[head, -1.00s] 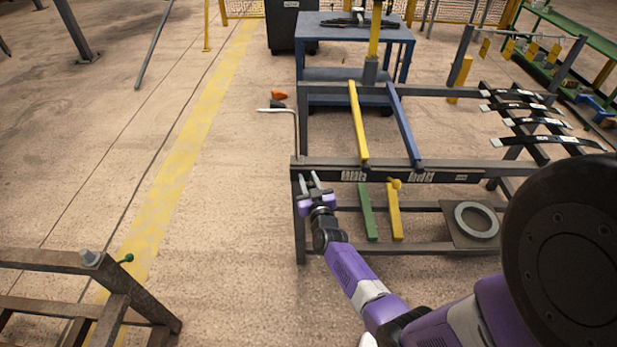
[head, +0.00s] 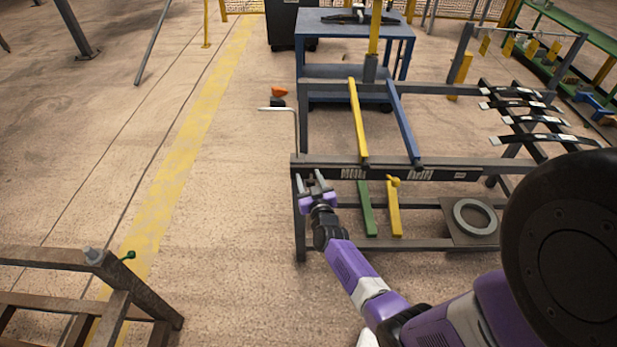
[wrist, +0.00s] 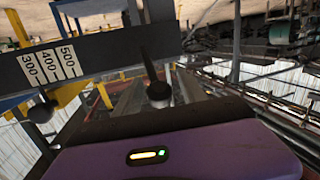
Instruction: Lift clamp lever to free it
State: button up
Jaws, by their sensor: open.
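The dark, tapered clamp lever (wrist: 157,90) with a rounded end shows in the wrist view, just in front of my purple gripper body, beside the end of the dark beam (wrist: 110,52). In the head view my gripper (head: 310,180) is open and empty at the left end of the rack's front beam (head: 450,176). Its two grey fingers are apart and point at the beam. In the head view I cannot make out the lever. Whether a finger touches it cannot be told.
Scale labels 300, 400 and 500 (wrist: 48,64) and a dark ball knob (wrist: 41,111) are on the beam. Yellow (head: 358,120) and blue (head: 402,122) bars cross the rack.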

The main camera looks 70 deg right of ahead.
jog(key=v, duration=0.7)
dwell(0.6)
